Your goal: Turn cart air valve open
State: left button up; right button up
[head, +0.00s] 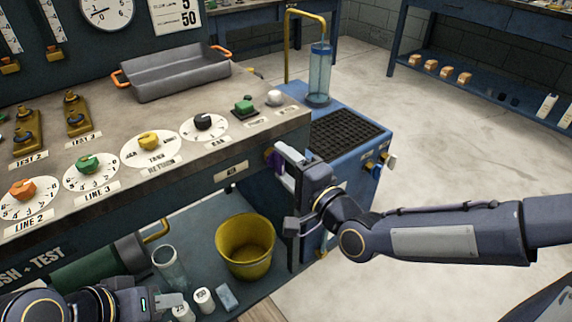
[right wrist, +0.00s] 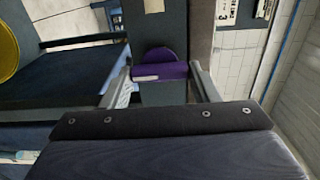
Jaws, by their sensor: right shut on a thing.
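A purple knob (head: 278,163) shows at the corner where the bench front meets the blue cart (head: 352,112). My right gripper (head: 283,157) is shut on it. In the right wrist view, the purple knob (right wrist: 160,70) sits between the two fingers of my right gripper (right wrist: 160,84), with a pale bar along its lower part. Its lettering is unreadable, and the fingers partly hide it in the head view. The cart's side carries small knobs (head: 388,160) in white, blue and brass. My left gripper (head: 170,300) is low at left, near small white jars; its finger gap is unclear.
Dials and coloured knobs line the bench top (head: 215,155), with a grey metal tray (head: 178,75) behind. A yellow bucket (head: 246,248) and a glass cylinder (head: 170,266) stand on the lower shelf. A clear cylinder (head: 319,75) stands on the cart. The floor at right is open.

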dwell(0.4)
jog(key=o, duration=1)
jog(key=p+v, duration=0.2)
jog(key=v, duration=0.5)
jog(key=shift+s+d, duration=0.25)
jog(key=shift+s, duration=0.05)
jog(key=shift+f, duration=0.1)
